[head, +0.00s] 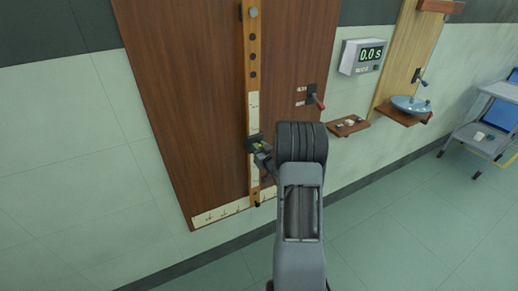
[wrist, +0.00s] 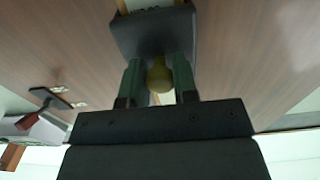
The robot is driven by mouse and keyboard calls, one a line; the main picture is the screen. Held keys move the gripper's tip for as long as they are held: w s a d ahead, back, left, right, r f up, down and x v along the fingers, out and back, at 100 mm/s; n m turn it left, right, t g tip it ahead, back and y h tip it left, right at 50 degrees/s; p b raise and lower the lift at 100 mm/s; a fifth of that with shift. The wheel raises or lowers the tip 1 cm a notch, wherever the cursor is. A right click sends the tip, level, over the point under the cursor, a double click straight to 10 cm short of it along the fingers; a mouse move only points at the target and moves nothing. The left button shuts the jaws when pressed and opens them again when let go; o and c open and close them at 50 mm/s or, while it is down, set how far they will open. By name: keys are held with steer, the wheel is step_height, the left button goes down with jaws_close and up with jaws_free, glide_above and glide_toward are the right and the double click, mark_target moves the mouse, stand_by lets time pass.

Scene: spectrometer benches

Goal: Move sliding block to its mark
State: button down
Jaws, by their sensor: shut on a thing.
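The dark sliding block (head: 252,143) sits on the narrow upright wooden strip (head: 252,82) of the brown wall board. In the wrist view the block (wrist: 152,30) is close, with a round brass-coloured knob (wrist: 159,76) on its face. My gripper (head: 264,152) reaches it from the right. In the wrist view my gripper (wrist: 159,66) has its two green-grey fingers on either side of the knob, shut on it. A pale scale (head: 254,108) runs along the strip above the block. Its markings are too small to read, and I cannot make out the block's mark.
A red-handled lever (head: 318,101) sticks out of the board (head: 190,100) to the right. A timer (head: 362,57) reads 0.0 s. A small wooden shelf (head: 348,127), a pan on another panel (head: 410,104) and a grey cart (head: 485,130) stand farther right. The floor left is clear.

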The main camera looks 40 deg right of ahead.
step_height(320, 180, down, 27)
steer(key=b, duration=2.5)
steer(key=shift+f, duration=0.15)
steer(key=c, duration=0.9)
jaws_free()
steer(key=s, duration=0.4)
steer(key=s+a+p, duration=0.1)
steer(key=s, duration=0.4)
steer(key=s+a, duration=0.1)
steer(key=s, duration=0.3)
steer(key=shift+s+p, duration=0.35)
steer(key=shift+p, duration=0.05)
